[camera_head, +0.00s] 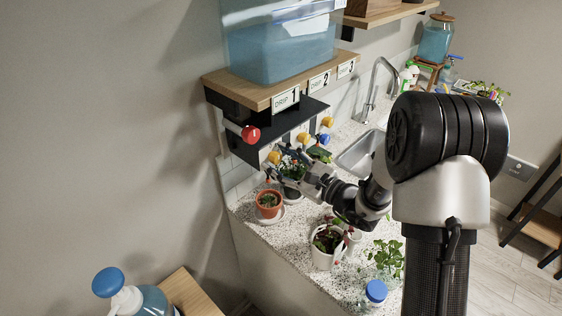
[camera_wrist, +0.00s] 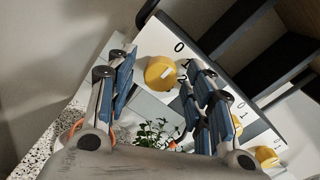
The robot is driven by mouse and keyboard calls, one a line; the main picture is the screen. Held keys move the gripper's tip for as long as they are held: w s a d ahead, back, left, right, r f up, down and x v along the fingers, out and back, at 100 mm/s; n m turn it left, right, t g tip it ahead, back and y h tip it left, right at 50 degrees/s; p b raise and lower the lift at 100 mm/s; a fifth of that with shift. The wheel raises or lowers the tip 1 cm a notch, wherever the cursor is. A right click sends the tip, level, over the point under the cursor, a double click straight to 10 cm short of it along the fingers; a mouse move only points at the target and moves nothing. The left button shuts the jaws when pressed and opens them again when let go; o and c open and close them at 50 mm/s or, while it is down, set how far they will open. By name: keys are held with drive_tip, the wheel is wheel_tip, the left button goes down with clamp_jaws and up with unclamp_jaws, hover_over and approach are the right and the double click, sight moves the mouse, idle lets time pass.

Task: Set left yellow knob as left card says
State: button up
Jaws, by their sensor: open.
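The left yellow knob (camera_head: 274,157) sits low on the front under the shelf. In the wrist view the knob (camera_wrist: 160,72) is round with a pale pointer mark on its right side, and a "0" is printed above right of it. My gripper (camera_wrist: 163,88) is open, its blue-padded fingers on either side of the knob, with gaps and no clear contact. In the head view my gripper (camera_head: 283,163) is close beside the knob. The left card (camera_head: 286,98) on the shelf edge reads "DRIP 1"; any smaller text is unreadable.
A red knob (camera_head: 250,133) sticks out to the left. Other yellow knobs (camera_head: 303,137) and a blue knob (camera_head: 324,139) are to the right. Potted plants, one in a terracotta pot (camera_head: 268,204), stand on the speckled counter below. A water tank (camera_head: 280,45) rests on the shelf.

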drive_tip(key=shift+c, duration=0.2)
drive_tip(key=c, duration=1)
drive_tip(key=shift+m, duration=0.3)
drive_tip(key=m+p, duration=0.2)
drive_tip(key=m, duration=0.1)
drive_tip(key=shift+m, duration=0.3)
drive_tip(key=shift+m+p, duration=0.85)
drive_tip(key=shift+m, duration=0.95)
